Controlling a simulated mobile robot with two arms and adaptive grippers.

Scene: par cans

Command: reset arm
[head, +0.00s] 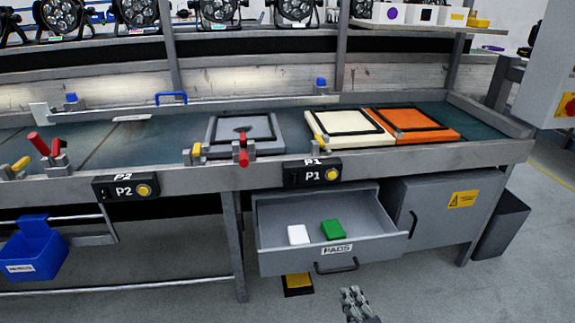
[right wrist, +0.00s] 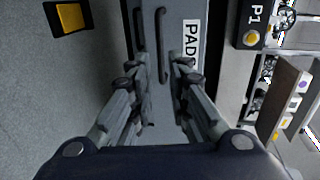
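My right gripper (head: 354,294) shows at the bottom of the head view, in front of and below the open drawer's handle (head: 337,267). In the right wrist view its two fingers (right wrist: 157,75) stand apart with nothing held between them. The dark handle shows in the gap between the fingertips (right wrist: 162,45) in that view, and I see no grip on it. The grey drawer (head: 285,262), labelled PADS, is pulled out and holds a white pad (head: 299,235) and a green pad (head: 333,230). My left gripper is out of view.
A workbench carries a grey clamped plate (head: 265,147), a cream panel (head: 330,117) and an orange panel (head: 412,121). A grey cabinet (head: 440,220) stands right of the drawer. A blue bin (head: 35,255) hangs at left. The floor in front is clear.

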